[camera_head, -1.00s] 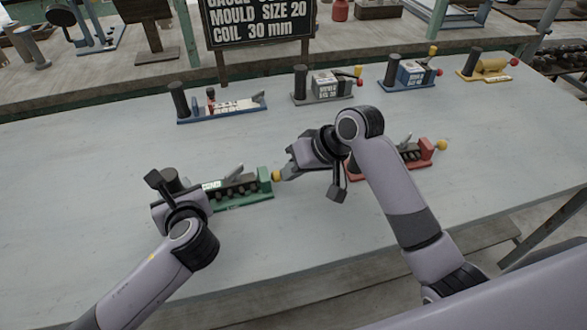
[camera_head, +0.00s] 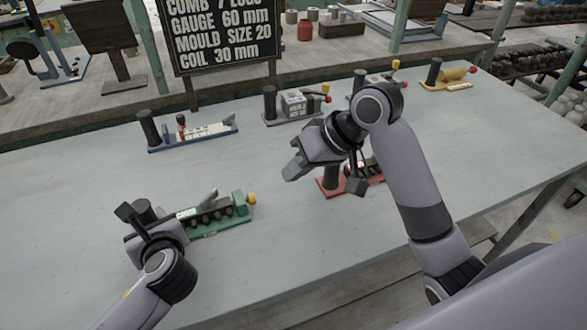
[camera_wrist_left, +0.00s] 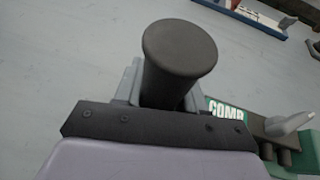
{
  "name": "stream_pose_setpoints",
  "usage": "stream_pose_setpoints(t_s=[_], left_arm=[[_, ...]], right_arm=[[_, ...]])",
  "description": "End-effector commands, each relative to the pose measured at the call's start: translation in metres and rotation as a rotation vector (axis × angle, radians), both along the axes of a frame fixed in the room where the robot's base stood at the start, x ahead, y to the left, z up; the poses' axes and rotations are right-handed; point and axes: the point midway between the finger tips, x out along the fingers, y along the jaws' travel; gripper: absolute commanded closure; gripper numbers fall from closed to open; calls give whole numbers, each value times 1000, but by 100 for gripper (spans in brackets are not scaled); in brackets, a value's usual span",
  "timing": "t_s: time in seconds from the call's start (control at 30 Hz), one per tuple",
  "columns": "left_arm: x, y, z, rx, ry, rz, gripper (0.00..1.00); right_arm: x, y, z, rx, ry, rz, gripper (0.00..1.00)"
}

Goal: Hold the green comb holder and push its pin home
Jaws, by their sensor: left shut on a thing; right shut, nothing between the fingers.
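The green comb holder (camera_head: 222,222) lies on the table at the left, with a row of dark teeth and a light lever on it. Its dark post (camera_wrist_left: 178,58) stands between my left fingers in the left wrist view. My left gripper (camera_head: 147,214) is shut on that post, and the arm hides part of it in the head view. The pin's yellow knob (camera_head: 252,199) sits close against the green end block; how deep the pin is cannot be told. My right gripper (camera_head: 293,164) is shut and empty, above and right of the knob, apart from it.
A red holder (camera_head: 328,188) stands partly hidden behind my right arm. Blue (camera_head: 195,138), grey (camera_head: 295,110) and yellow (camera_head: 447,80) holders line the far side. A dark sign (camera_head: 222,45) stands behind. The table's front middle is clear.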

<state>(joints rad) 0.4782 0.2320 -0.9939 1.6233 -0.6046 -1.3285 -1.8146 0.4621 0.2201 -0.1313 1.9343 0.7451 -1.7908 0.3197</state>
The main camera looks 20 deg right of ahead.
Motion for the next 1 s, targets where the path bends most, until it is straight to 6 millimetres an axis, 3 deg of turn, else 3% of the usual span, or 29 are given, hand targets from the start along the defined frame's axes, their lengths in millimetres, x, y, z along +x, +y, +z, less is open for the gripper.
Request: stream_pose_setpoints(t_s=[0.07,0.1,0.17,0.2,0.57,0.77,1.0], left_arm=[[-3,0,-7,1,16,0,100],[-3,0,-7,2,15,0,54],[-2,0,-6,1,14,-1,34],[-2,0,-6,1,13,-1,31],[-5,-2,0,-1,5,-2,31],[-29,-9,10,-3,4,-4,31],[-73,-21,28,-2,8,-4,31]], right_arm=[[0,0,-1,0,0,0,100],[0,0,-1,0,0,0,100],[0,0,-1,0,0,0,100],[0,0,-1,0,0,0,100],[0,0,0,0,0,0,100],[0,0,0,0,0,0,100],[0,0,0,0,0,0,100]])
